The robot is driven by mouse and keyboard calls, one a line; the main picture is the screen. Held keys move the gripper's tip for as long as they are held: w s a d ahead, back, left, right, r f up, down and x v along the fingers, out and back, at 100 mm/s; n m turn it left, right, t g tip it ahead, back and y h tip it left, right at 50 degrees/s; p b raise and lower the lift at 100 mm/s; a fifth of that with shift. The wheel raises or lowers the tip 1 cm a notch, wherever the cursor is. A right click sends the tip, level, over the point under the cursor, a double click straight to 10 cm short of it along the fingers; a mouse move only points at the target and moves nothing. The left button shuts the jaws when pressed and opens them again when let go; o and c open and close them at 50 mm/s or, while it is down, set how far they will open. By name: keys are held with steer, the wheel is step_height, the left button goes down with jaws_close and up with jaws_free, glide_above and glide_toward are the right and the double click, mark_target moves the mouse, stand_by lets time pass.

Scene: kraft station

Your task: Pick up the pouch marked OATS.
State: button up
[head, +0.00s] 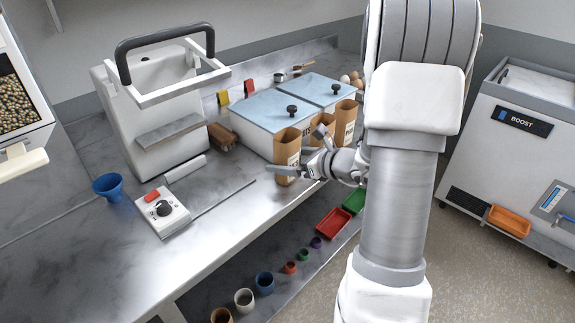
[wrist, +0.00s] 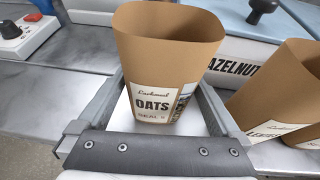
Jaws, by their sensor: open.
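The OATS pouch (wrist: 165,75) is an upright, open-topped brown kraft pouch with a white label reading OATS. It stands near the front edge of the counter, and in the head view it is the leftmost pouch (head: 286,150) of a row. My gripper (wrist: 158,98) is open, with one finger on each side of the pouch's lower part. I cannot tell whether either finger touches it. In the head view my gripper (head: 292,168) reaches in from the right at the pouch's lower half.
A second kraft pouch (wrist: 275,98) stands close to the right. Blue-lidded bins (head: 265,110) stand behind the pouches. A sealing machine (head: 160,110), a control box (head: 162,211) and a blue funnel (head: 108,186) are to the left. Cups and trays sit on the lower shelf (head: 295,250).

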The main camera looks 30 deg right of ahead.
steer(key=c, duration=1.2)
